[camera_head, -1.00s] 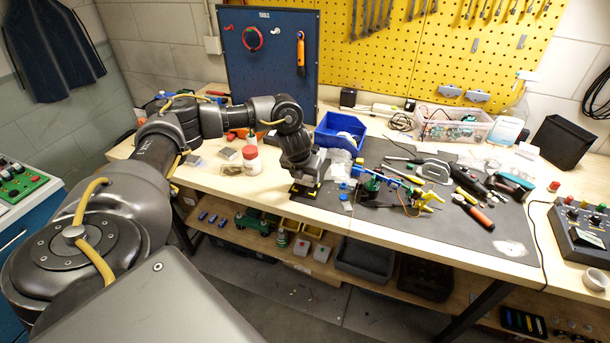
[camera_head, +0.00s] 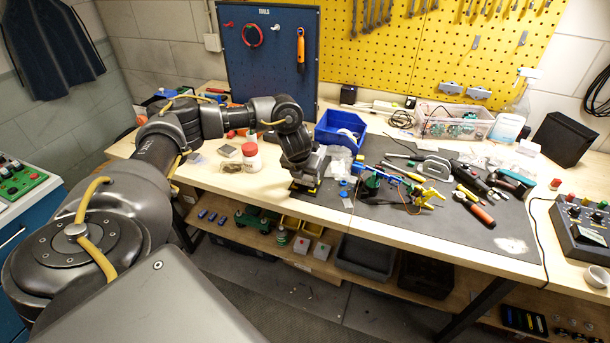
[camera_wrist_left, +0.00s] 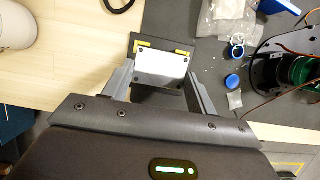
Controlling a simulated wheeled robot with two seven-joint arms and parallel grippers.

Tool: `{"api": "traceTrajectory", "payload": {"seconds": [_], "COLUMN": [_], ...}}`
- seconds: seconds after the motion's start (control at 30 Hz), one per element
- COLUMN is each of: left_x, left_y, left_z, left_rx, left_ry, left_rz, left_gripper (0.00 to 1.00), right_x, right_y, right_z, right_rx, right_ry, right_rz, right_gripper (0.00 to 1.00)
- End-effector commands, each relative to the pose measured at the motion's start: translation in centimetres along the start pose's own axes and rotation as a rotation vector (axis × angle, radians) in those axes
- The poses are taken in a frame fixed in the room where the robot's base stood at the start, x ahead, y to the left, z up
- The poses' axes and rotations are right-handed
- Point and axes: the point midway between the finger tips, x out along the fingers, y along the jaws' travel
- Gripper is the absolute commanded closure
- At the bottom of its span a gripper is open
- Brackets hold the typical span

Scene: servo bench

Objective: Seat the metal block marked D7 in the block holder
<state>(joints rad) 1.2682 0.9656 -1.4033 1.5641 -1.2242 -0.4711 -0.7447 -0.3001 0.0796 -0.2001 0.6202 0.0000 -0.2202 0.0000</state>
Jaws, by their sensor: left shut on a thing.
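My left gripper (camera_head: 305,188) is low over the front part of the bench, beside the dark mat. In the left wrist view its fingers (camera_wrist_left: 159,78) are shut on a pale grey metal block (camera_wrist_left: 160,64) with dark holes near its corners. No D7 mark is legible. The block holder (camera_wrist_left: 136,42), a dark base with yellow strips, shows just beyond and under the block. I cannot tell whether the block touches it or is down in it. In the head view the gripper hides the block and most of the holder. My right gripper is not in view.
Blue caps (camera_wrist_left: 232,81) and a motor-like assembly (camera_wrist_left: 290,65) are close right of the holder. A red-capped white jar (camera_head: 251,158) and a grey block (camera_head: 228,150) are to the left. A blue bin (camera_head: 341,127) is behind. Tools lie across the mat (camera_head: 460,235).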

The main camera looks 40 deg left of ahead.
Motion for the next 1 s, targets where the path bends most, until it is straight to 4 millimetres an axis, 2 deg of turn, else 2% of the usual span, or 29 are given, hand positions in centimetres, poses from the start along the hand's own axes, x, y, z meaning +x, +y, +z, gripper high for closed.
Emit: {"api": "traceTrajectory", "payload": {"seconds": [1.0], "left_x": [1.3], "left_y": [0.0], "left_z": [-0.5], "left_rx": [0.000], "left_ry": [0.000], "left_rz": [-0.001], "left_gripper": [0.87], "right_x": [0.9], "right_y": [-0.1], "right_z": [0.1], "right_rx": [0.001], "right_ry": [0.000], "right_rz": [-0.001], "right_gripper": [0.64]}}
